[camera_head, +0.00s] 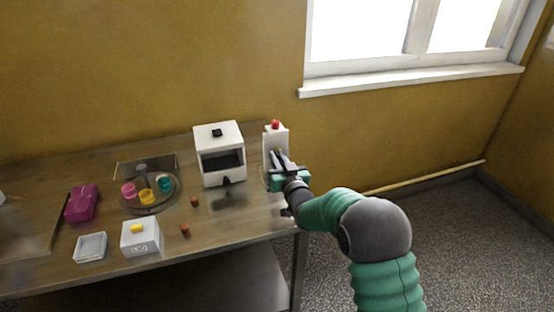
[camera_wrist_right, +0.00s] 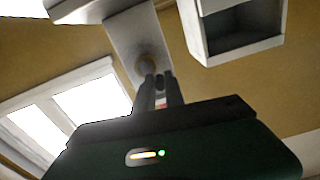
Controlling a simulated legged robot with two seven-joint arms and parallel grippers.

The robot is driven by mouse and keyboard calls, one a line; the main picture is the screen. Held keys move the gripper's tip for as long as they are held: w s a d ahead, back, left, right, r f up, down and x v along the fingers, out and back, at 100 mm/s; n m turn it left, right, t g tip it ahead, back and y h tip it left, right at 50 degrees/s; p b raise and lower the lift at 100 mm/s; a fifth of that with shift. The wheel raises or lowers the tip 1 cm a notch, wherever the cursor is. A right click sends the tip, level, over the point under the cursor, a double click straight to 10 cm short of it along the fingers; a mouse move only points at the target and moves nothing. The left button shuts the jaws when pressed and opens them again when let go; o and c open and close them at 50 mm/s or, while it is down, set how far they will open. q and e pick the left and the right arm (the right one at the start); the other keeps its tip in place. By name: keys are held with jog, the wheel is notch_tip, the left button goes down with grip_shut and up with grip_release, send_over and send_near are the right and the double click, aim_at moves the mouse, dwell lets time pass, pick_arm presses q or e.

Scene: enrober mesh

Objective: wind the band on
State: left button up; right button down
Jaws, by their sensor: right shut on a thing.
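A white upright unit (camera_head: 276,137) with a red knob on top (camera_head: 275,124) stands at the right end of the table. My right gripper (camera_head: 281,160) is at the front of this unit, its fingers reaching toward its face. In the right wrist view the fingers (camera_wrist_right: 160,92) are close together on a small part (camera_wrist_right: 150,64) at the unit's pale face (camera_wrist_right: 134,35); the part is mostly hidden. A white box machine with a dark opening (camera_head: 220,155) stands just left of the unit; it also shows in the right wrist view (camera_wrist_right: 235,50). My left gripper is not in view.
A round tray (camera_head: 128,207) holds pink, yellow and teal cups. Two small brown pieces (camera_head: 195,201) (camera_head: 185,230), a white box with a yellow top (camera_head: 140,237), a pale square dish (camera_head: 90,247) and a magenta object (camera_head: 82,203) lie on the wooden table (camera_head: 230,220). A window is behind.

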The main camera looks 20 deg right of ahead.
aim_at(288, 154)
jog(key=d+m, duration=0.1)
jog(key=m, duration=0.3)
jog(key=d+m+b, duration=0.1)
jog(key=m, duration=0.3)
jog(key=d+m, duration=0.1)
jog(key=m, duration=0.2)
jog(key=shift+r+m+b, duration=0.2)
jog(key=shift+m+b, duration=0.1)
jog(key=shift+m, duration=0.1)
jog(key=m, duration=0.4)
jog(key=d+f+m, duration=0.1)
jog(key=m, duration=0.1)
jog(key=shift+d, duration=0.1)
jog(key=shift+d+f+m, duration=0.1)
jog(key=shift+f+m, duration=0.1)
jog(key=shift+m, duration=0.75)
jog(key=shift+d+f+m, duration=0.1)
jog(key=shift+f+m, duration=0.15)
jog(key=shift+m, duration=0.65)
jog(key=shift+f+m, duration=0.2)
jog(key=shift+m, duration=0.75)
jog(key=c, duration=1.4)
grip_release()
